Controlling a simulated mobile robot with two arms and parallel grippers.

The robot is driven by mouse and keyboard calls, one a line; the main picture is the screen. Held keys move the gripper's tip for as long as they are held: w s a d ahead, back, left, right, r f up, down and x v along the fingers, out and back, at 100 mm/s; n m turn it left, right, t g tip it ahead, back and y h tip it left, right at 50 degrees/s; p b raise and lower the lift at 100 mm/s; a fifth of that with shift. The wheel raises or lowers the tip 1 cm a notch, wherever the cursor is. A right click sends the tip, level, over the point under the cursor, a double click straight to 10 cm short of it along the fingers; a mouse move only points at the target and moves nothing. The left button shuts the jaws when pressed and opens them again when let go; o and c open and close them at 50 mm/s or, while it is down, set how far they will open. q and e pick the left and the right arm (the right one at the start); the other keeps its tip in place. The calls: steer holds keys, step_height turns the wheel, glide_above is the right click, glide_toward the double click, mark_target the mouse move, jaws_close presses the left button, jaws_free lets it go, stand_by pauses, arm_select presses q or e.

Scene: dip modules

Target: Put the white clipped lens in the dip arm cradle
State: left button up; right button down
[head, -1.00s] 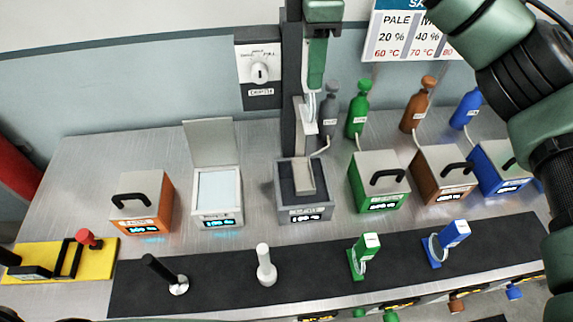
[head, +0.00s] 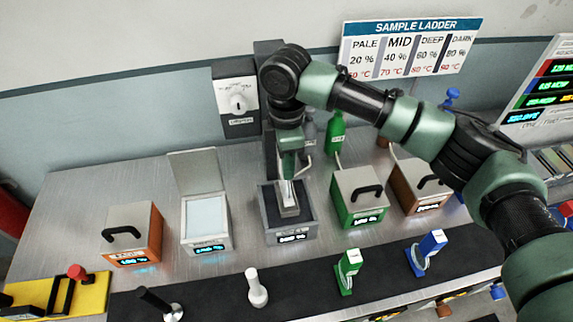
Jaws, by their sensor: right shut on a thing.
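My right gripper (head: 287,182) points down at the open grey tank (head: 313,226) in the middle of the bench. It is shut on a small pale thing (head: 288,197), which I take to be the white clipped lens, low at the tank's mouth. The fingers hide most of it. The dip arm's dark column (head: 267,150) stands behind the gripper. My wrist and forearm cover its cradle, so I cannot tell whether the lens touches it. My left gripper is not in view.
A green clipped lens (head: 347,271) and a blue one (head: 429,252) stand on the black mat (head: 385,272). An open white unit (head: 204,217) is left of the tank. A closed green box (head: 357,193) is close on its right. A switch panel (head: 237,100) hangs behind.

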steer(key=shift+f, duration=1.35)
steer(key=c, duration=1)
jaws_free()
steer(key=shift+f, duration=0.1)
step_height(320, 180, up, 11)
steer(key=b, duration=0.3)
steer(key=shift+b, duration=0.35)
steer(key=shift+r, duration=0.65)
